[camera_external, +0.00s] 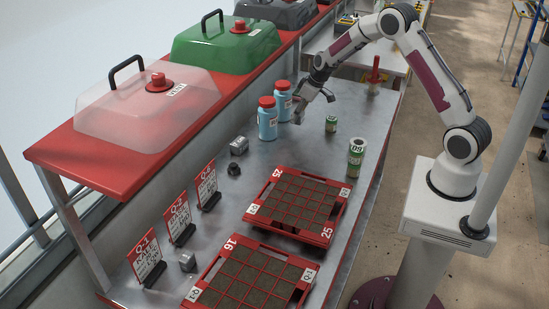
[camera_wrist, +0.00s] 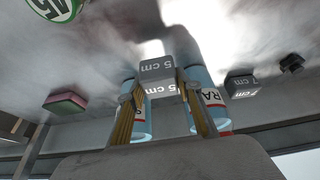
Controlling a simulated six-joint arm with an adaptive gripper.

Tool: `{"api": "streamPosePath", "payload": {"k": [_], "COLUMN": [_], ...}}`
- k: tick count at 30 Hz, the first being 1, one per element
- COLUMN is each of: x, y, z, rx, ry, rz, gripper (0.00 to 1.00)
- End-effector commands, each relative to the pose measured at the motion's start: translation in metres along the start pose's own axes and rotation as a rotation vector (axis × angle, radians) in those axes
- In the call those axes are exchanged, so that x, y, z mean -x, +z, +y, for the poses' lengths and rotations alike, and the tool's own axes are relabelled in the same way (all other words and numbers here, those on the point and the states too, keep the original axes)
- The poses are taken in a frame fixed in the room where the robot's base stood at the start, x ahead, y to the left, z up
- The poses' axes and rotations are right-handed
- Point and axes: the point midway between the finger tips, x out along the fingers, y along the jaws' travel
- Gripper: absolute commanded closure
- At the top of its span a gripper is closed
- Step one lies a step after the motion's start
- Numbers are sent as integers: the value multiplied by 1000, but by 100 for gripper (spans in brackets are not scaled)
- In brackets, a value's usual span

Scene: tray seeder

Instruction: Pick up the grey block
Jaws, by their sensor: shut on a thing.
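A grey block (camera_wrist: 157,69) marked "5 cm" is between the two fingers of my gripper (camera_wrist: 162,100) in the wrist view. My gripper is shut on it. In the external view my gripper (camera_external: 314,105) is low over the far part of the metal bench, just right of two blue bottles with red caps. The held block is hard to make out there. Another grey block (camera_external: 238,146) lies on the bench left of the bottles; a grey block marked "7 cm" (camera_wrist: 241,86) shows at the right of the wrist view. A further grey block (camera_external: 187,262) sits by the front sign.
The blue bottles (camera_external: 267,119) stand close beside my gripper. Two red seed trays (camera_external: 325,232) lie nearer. Bare bench lies between bottles and trays.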

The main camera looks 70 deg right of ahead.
Motion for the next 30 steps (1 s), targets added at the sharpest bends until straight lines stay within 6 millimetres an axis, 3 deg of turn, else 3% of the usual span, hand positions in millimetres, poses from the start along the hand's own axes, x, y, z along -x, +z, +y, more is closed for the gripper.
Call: {"api": "streamPosePath", "payload": {"k": [6, 12, 30], "x": [29, 41, 42], "y": [-13, -17, -18], "z": [0, 0, 0], "rx": [1, 0, 0], "ry": [1, 0, 0], "rz": [3, 1, 1], "gripper": [90, 90, 90]}}
